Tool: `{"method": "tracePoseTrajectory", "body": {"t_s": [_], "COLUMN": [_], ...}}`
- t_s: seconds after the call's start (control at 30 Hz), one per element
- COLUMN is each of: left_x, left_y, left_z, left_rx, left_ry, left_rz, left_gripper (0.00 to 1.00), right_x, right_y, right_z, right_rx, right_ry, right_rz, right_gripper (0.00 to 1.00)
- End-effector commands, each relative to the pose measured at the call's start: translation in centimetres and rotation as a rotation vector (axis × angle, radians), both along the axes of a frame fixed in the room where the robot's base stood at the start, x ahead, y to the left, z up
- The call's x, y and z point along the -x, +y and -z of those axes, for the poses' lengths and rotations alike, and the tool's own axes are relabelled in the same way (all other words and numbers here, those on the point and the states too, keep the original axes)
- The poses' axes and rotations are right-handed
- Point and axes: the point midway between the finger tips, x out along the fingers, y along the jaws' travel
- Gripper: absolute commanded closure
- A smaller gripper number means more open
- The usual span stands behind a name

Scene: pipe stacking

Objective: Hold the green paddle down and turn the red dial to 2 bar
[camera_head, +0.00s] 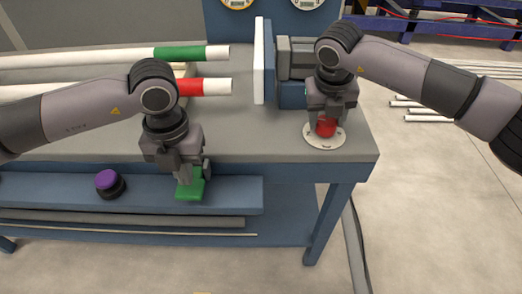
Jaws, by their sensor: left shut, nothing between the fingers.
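The green paddle (191,192) sits at the blue front ledge of the bench. My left gripper (185,178) is shut and empty, pointing down with its fingertips at the paddle. I cannot tell how hard it presses, and it hides the paddle's upper part. The red dial (326,128) sits on a round white plate (324,141) with dark marks near the bench's right front corner. My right gripper (325,118) points down over the dial, with its fingers at the dial's top. Whether they clamp it is unclear. The dial's setting cannot be read.
A purple-topped button (107,180) stands on the ledge left of the paddle. White pipes with a green band (180,53) and a red band (189,87) lie on the bench. A blue and white upright plate (260,60) stands behind. Two gauges at the top are cut off.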

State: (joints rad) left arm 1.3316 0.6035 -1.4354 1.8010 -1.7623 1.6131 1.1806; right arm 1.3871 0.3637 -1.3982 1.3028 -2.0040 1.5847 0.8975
Motion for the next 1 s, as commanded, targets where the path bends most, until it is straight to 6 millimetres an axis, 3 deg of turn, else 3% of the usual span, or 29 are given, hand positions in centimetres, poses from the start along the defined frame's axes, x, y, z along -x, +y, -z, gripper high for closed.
{"method": "tracePoseTrajectory", "body": {"t_s": [0.33,1.0], "left_x": [0.0,0.0], "left_y": [0.0,0.0], "left_z": [0.2,3.6], "left_rx": [0.000,-0.001], "left_ry": [0.001,0.002], "left_rz": [0.000,0.000], "left_gripper": [1.00,1.00], "right_x": [-0.1,-0.2], "right_y": [-0.4,-0.7], "right_z": [-0.1,-0.1], "right_rx": [0.009,0.014], "right_ry": [-0.001,-0.002], "right_rz": [0.006,0.011], "right_gripper": [0.72,0.72]}}
